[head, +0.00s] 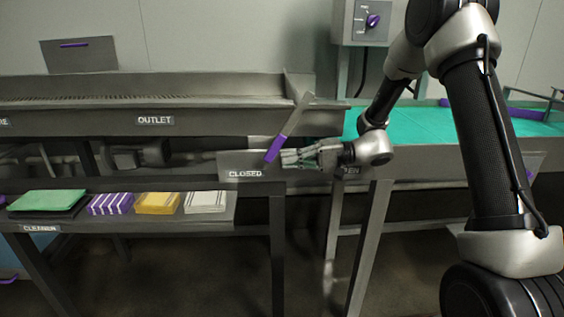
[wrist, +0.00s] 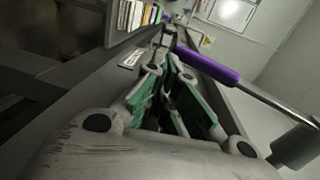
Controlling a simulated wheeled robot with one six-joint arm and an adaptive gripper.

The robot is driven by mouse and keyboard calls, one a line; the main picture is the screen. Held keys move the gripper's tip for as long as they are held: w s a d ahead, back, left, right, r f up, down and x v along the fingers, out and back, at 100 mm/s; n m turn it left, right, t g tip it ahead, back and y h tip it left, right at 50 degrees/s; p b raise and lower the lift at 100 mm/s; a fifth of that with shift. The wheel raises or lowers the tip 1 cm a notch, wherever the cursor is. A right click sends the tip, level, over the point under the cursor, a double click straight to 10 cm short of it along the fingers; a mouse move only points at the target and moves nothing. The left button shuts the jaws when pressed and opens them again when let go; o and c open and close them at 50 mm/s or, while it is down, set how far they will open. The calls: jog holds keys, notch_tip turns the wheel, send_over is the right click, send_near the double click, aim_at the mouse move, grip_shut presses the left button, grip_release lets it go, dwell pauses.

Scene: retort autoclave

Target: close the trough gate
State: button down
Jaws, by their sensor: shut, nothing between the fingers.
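The gate lever, a grey metal bar with a purple grip (head: 276,149), hangs tilted from the trough's end, its grip at the lower left near the CLOSED label (head: 245,174). The OPEN label (head: 350,171) is partly hidden behind my arm. My gripper (head: 284,157) is shut and empty just right of the purple grip, pointing left. In the wrist view the purple grip (wrist: 207,64) crosses just beyond and right of the fingertips (wrist: 172,62). I cannot tell whether they touch it. The gate plate itself is not clearly visible.
The grey trough (head: 150,87) with an OUTLET label runs left. A teal belt (head: 430,122) lies right behind my arm. A shelf (head: 222,213) below left holds cloths and several stacked packs. A control box with a purple knob (head: 373,21) is on the back wall.

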jog(key=d+r, duration=0.1)
jog(key=d, duration=0.8)
jog(key=shift+d, duration=0.15)
